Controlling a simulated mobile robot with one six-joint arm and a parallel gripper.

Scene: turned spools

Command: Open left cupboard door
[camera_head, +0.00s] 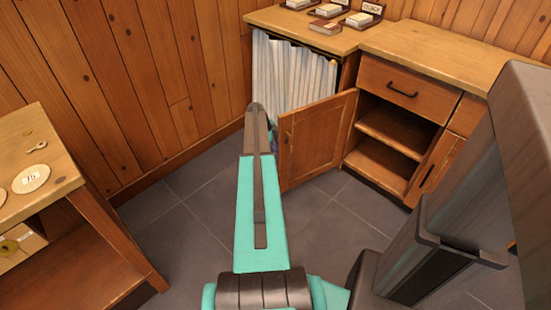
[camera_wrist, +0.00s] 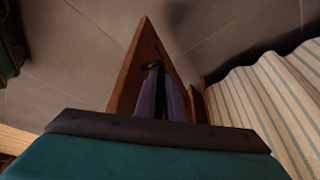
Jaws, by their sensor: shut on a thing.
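The left cupboard door (camera_head: 318,140) is a wooden panel that stands well open, swung out from the cupboard front on its right-hand hinge side. In the wrist view, the door (camera_wrist: 128,75) is seen nearly edge-on from above. My gripper (camera_wrist: 160,88) is at the door's free edge, with its purple fingers shut on the dark door handle (camera_wrist: 153,65). In the head view my teal arm hides most of the gripper and the handle.
A wooden table (camera_head: 55,165) stands at left. Small boxes (camera_head: 325,27) lie on the cupboard top. Grey tiled floor (camera_head: 190,215) is clear between.

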